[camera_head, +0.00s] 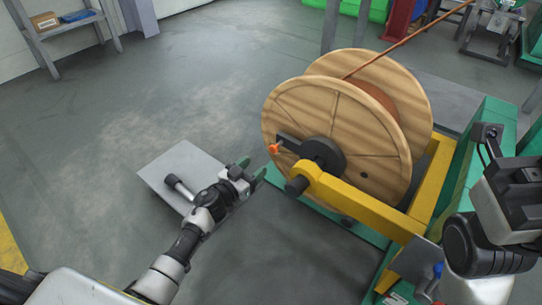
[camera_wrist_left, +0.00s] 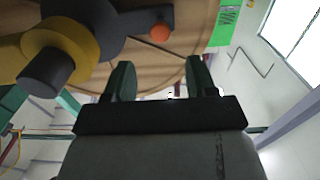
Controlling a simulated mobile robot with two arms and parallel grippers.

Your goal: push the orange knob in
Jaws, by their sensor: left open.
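The orange knob (camera_head: 274,148) sits at the end of a dark crank arm (camera_head: 294,143) on the near face of a wooden spool (camera_head: 350,125). It also shows in the left wrist view (camera_wrist_left: 160,32), above and between the fingers. My left gripper (camera_head: 252,172) is open and empty, just below and left of the knob and apart from it. In the left wrist view its two green fingers (camera_wrist_left: 160,80) point up toward the spool's edge. My right gripper (camera_head: 510,195) is at the right edge; its fingers cannot be made out.
A yellow arm (camera_head: 365,200) with a dark round hub holds the spool's centre, close to the right of my left gripper. A shelf (camera_head: 65,25) stands at the back left. The floor between is clear.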

